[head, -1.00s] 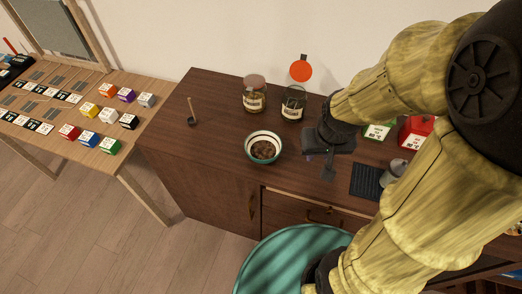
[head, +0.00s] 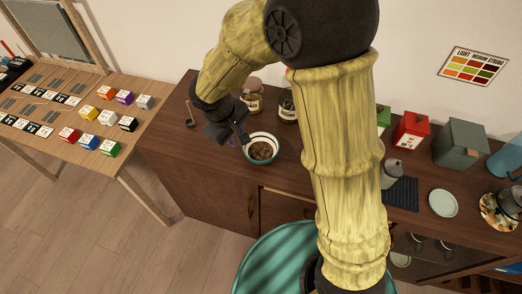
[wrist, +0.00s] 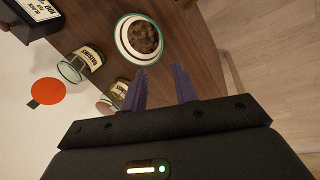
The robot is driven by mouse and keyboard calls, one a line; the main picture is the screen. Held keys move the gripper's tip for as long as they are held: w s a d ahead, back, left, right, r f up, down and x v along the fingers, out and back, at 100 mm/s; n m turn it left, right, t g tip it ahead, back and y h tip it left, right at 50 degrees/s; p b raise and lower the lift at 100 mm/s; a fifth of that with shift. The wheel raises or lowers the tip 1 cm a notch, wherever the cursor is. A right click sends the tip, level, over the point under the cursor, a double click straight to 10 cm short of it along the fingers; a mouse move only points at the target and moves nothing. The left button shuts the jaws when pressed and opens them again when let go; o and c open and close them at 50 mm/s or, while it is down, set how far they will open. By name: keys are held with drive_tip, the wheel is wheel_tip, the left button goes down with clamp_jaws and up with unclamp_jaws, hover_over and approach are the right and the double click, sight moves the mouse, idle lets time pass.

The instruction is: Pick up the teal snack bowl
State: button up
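The teal snack bowl (head: 249,158) stands upright on the dark wooden cabinet top, near its front edge. It has a white inner wall and brown pieces inside. In the wrist view the bowl (wrist: 122,40) sits beyond the fingertips, a little left of the gap. My gripper (head: 238,142) is at the bowl's upper left in the head view, above the cabinet. In the wrist view its two purple fingers (wrist: 162,75) are apart with nothing between them. I cannot tell the exact height of the fingers over the bowl.
Two labelled jars, one (head: 252,101) and another (head: 287,106), stand behind the bowl. A small scoop (head: 190,118) lies to the left. A grey canister (head: 391,174), red box (head: 412,131) and pale plate (head: 443,203) are to the right. A side table (head: 140,128) holds coloured cubes.

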sight(250, 157)
drive_tip(key=shift+f, duration=0.1)
drive_tip(key=x, duration=1.2)
drive_tip(key=shift+f+p, duration=0.1)
drive_tip(key=shift+p, duration=0.2)
drive_tip(key=shift+p+x, duration=0.35)
drive_tip(key=shift+x, duration=2.2)
clamp_jaws()
